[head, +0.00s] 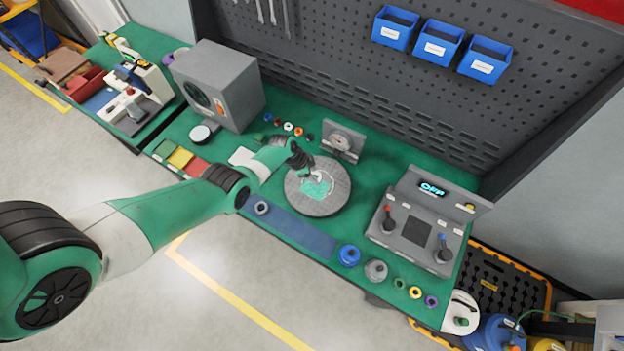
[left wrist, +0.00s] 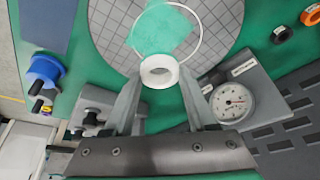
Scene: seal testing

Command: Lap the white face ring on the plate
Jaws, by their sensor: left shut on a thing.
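The round grey plate (head: 338,197) lies on the green bench in the head view, with grid lines, a pale green patch (head: 320,184) and a white circle around it. In the left wrist view the plate (left wrist: 112,32) fills the top middle. My left gripper (head: 312,175) is over the far part of the plate. In the left wrist view the gripper (left wrist: 160,82) is shut on the white face ring (left wrist: 159,64), which sits between its fingertips. The ring overlaps the plate there; I cannot tell whether it touches it. My right gripper is not in view.
A dial gauge (head: 342,143) stands just behind the plate. A blue strip (head: 290,228) lies in front. A control box (head: 412,231) with an "OFF" display stands to the right, and a grey machine (head: 218,84) to the left. Small coloured rings (head: 288,127) lie behind the arm.

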